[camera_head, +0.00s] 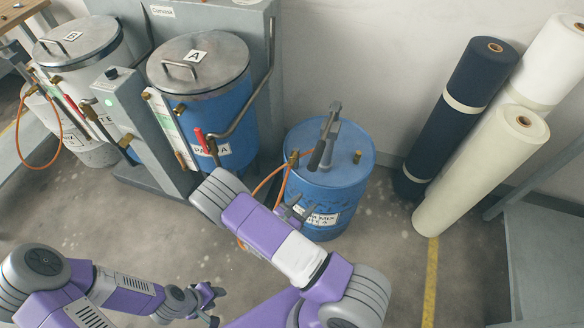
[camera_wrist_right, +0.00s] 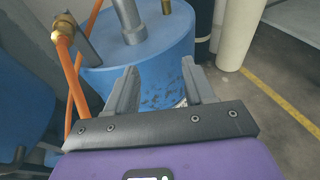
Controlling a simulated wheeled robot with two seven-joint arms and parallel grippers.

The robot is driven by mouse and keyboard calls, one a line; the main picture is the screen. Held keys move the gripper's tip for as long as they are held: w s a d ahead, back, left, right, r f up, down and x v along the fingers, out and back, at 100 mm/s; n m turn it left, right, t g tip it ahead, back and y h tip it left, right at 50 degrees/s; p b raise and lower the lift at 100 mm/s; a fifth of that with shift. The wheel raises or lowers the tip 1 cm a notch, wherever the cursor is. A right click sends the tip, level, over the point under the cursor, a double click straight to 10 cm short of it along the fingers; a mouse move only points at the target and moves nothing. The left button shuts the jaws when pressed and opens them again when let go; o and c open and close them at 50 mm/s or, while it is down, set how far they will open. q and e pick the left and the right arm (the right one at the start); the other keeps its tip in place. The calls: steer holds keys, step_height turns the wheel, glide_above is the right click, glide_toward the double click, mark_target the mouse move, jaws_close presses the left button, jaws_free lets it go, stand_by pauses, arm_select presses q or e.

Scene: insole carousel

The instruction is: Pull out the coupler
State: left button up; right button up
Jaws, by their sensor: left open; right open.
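A brass coupler (camera_head: 293,157) with an orange hose on it sits at the left of the blue drum's (camera_head: 350,180) lid. In the right wrist view the brass coupler (camera_wrist_right: 65,24) is at the upper left, outside the jaws. My right gripper (camera_head: 298,210) is open and empty in front of the drum's side, lower than the coupler. In the right wrist view its two fingers (camera_wrist_right: 160,85) stand apart with the drum's wall beyond them. My left gripper (camera_head: 210,298) is open and empty, low over the floor at the lower left.
A grey pump (camera_head: 328,135) stands on the drum's lid beside a brass bung (camera_head: 357,157). Tank A (camera_head: 215,110) and tank B (camera_head: 85,75) stand at the left with pipes and valves. Rolls (camera_head: 465,90) lean at the right.

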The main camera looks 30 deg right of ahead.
mark_target(288, 172)
steer(key=w+a+r+n+t, duration=0.3)
steer(key=w+a+n+t, duration=0.1)
steer(key=w+t, duration=0.3)
steer(key=shift+w+r+n+y, duration=0.2)
steer(key=shift+w+n+y, duration=0.1)
steer(key=shift+y, duration=0.1)
steer(key=shift+a, duration=0.1)
steer(key=shift+b+x, duration=0.8)
steer(key=shift+x, duration=3.65)
steer(key=shift+s+p, duration=0.1)
steer(key=shift+p, duration=0.2)
jaws_close()
